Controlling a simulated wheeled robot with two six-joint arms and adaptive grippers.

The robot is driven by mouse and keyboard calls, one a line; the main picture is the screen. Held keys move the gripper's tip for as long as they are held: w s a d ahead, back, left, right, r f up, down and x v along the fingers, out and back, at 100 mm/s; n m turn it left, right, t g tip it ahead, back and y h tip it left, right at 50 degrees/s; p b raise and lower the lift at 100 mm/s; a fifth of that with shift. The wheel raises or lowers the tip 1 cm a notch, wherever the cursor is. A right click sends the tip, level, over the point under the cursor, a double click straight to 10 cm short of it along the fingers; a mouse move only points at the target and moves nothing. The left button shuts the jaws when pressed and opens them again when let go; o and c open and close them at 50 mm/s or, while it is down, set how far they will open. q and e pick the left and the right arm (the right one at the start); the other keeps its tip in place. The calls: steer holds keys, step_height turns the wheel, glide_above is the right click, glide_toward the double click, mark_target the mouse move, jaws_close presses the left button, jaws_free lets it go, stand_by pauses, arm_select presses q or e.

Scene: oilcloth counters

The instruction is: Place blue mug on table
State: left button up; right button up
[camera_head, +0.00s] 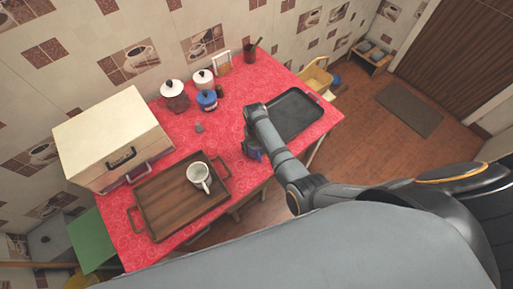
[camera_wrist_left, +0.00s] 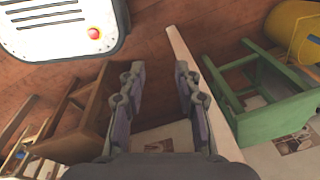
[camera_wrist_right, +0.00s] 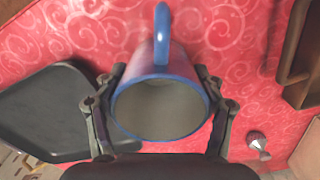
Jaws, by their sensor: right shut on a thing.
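The blue mug (camera_wrist_right: 161,72) fills the middle of the right wrist view, its open top toward the camera and its handle at the top of that view. My right gripper (camera_wrist_right: 158,95) is shut on the mug, one finger on each side. In the head view my right gripper (camera_head: 254,150) is over the front part of the red table (camera_head: 225,132), and the mug is mostly hidden by my arm. Whether the mug touches the cloth I cannot tell. My left gripper (camera_wrist_left: 160,85) is open and empty above the floor.
A wooden tray (camera_head: 155,217) with a white mug (camera_head: 199,174) lies left of my right gripper. A black tray (camera_head: 297,113) lies to its right. Lidded pots (camera_head: 175,96) and a bread box (camera_head: 112,138) stand behind. A small grey item (camera_head: 199,127) is on the cloth.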

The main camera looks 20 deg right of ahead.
steer(key=shift+s+r, duration=0.1)
steer(key=shift+r, duration=0.05)
steer(key=shift+a, duration=0.15)
steer(key=o, duration=1.5)
steer(key=shift+f, duration=0.2)
steer(key=shift+o, duration=0.2)
steer(key=shift+r, duration=0.2)
arm_select(q)
step_height(320, 180, up, 10)
steer(key=p, duration=1)
steer(key=shift+d+f, duration=0.2)
steer(key=shift+f, duration=0.05)
arm_select(e)
step_height(320, 180, up, 12)
